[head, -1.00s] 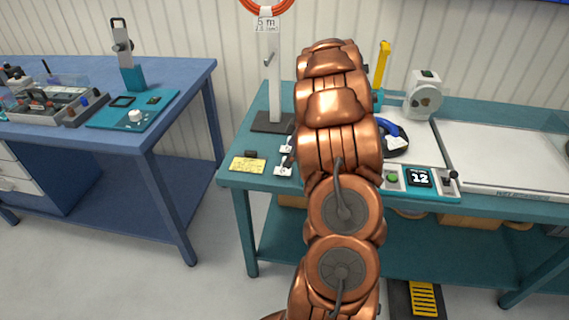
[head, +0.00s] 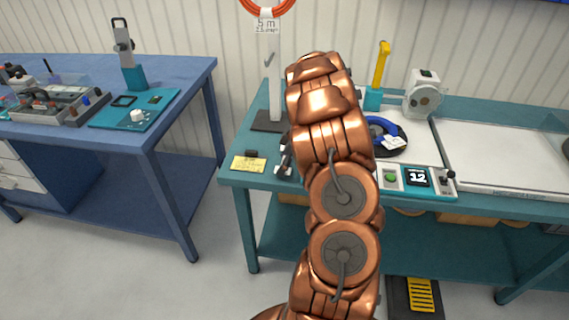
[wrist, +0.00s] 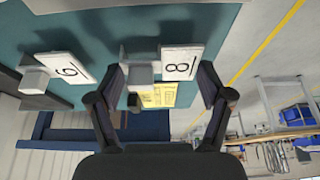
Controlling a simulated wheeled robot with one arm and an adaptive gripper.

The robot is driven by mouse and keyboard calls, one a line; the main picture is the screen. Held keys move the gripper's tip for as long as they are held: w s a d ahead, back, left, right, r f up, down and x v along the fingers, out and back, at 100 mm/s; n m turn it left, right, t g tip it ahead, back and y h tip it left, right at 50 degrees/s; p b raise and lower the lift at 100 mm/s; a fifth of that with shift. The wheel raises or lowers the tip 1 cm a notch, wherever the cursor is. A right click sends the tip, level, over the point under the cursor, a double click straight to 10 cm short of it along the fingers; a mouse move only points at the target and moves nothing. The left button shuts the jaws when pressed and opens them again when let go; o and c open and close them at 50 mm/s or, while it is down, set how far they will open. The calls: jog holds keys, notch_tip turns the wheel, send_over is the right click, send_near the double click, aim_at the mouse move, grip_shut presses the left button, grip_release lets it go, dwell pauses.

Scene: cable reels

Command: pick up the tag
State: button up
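Two small white tags with black digits stand on grey holders on the teal bench in the wrist view. One tag reads 8 (wrist: 181,64) and lies between the fingertips, nearer the right finger. The other, a 6 or 9 (wrist: 66,68), is outside the left finger. My gripper (wrist: 160,80) is open, with nothing held; contact with the 8 tag cannot be told. In the head view my gripper (head: 286,154) is a dark shape mostly behind my arm, and it hides most of the tags.
A yellow note (head: 248,163) lies at the teal bench's front left corner, beside a small black block (head: 252,153). A white post (head: 274,85) stands behind. A reel with blue cable (head: 381,132) and a control panel (head: 417,180) are right of my arm.

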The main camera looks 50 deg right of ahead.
aim_at(278, 167)
jog(key=shift+c, duration=1.1)
jog(key=shift+r, duration=0.1)
jog(key=shift+r+b, duration=0.6)
jog(key=shift+r, duration=0.2)
jog(key=shift+s+a+r+b, duration=0.1)
jog(key=shift+s+r+b, duration=0.15)
jog(key=shift+r, duration=0.2)
jog(key=shift+s+a+r+b, duration=0.1)
jog(key=shift+r+b, duration=0.1)
jog(key=shift+r, duration=0.2)
jog(key=s+a+r+b, duration=0.1)
jog(key=s+a+b, duration=0.3)
jog(key=s, duration=0.9)
jog(key=a, duration=0.3)
jog(key=shift+s+r, duration=0.2)
jog(key=shift+r, duration=0.1)
